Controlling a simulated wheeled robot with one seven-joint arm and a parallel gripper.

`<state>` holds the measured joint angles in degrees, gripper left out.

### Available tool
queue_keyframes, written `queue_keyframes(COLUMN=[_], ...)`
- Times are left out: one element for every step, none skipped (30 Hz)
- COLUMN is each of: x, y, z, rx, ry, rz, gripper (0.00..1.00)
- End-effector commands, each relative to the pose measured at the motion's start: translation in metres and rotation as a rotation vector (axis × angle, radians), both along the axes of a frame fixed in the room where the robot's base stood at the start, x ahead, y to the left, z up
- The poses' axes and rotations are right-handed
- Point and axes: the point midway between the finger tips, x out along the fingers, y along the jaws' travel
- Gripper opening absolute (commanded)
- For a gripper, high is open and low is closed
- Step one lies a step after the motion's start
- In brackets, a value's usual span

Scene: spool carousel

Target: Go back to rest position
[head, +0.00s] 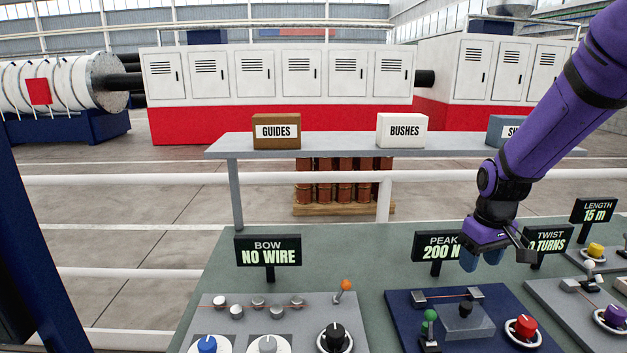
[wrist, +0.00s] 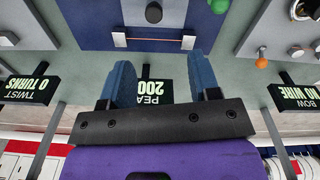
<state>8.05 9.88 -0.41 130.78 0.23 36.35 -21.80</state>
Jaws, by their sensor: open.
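My gripper (head: 482,260) hangs at the end of my purple arm over the green bench, in front of the PEAK 200 N sign (head: 438,247). In the wrist view its two blue fingers (wrist: 163,85) stand apart with nothing between them. The PEAK sign (wrist: 152,90) shows behind the fingers there, upside down. Below and in front of the gripper is the dark blue panel (head: 400,318) with a stretched wire, a clear cover, a green-knobbed lever (head: 430,318) and a red knob (head: 523,327). The gripper appears apart from these.
The BOW NO WIRE panel (head: 300,308) is at left, with an orange-tipped lever (head: 346,286). The TWIST sign (head: 548,239) and LENGTH sign (head: 593,211) stand at right, close to my gripper. A shelf (head: 340,146) with labelled boxes and a white rail (head: 120,180) are behind.

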Motion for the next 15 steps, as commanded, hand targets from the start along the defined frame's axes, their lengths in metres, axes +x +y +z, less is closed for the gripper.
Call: queue_keyframes(x=[-0.007,-0.011,-0.017,-0.022,-0.027,-0.033,-0.038,-0.044,-0.051,-0.056,-0.062,-0.070,-0.076,-0.082,-0.090], y=[0.004,0.006,0.010,0.012,0.014,0.017,0.019,0.022,0.024,0.026,0.028,0.031,0.033,0.035,0.038], z=[0.017,0.025,0.036,0.043,0.051,0.061,0.069,0.075,0.084,0.091,0.097,0.105,0.111,0.117,0.124], rx=[-0.002,-0.003,-0.003,-0.004,-0.004,-0.003,-0.003,-0.002,-0.001,-0.001,0.000,0.002,0.003,0.005,0.007], ry=[-0.024,-0.037,-0.052,-0.062,-0.073,-0.089,-0.100,-0.110,-0.126,-0.137,-0.148,-0.161,-0.174,-0.185,-0.200], rz=[-0.008,-0.014,-0.023,-0.029,-0.035,-0.044,-0.050,-0.055,-0.064,-0.070,-0.076,-0.084,-0.090,-0.097,-0.104], gripper=[0.56,0.56,0.56,0.56,0.56,0.56,0.56,0.56,0.56,0.56,0.56,0.56,0.56,0.56,0.56])
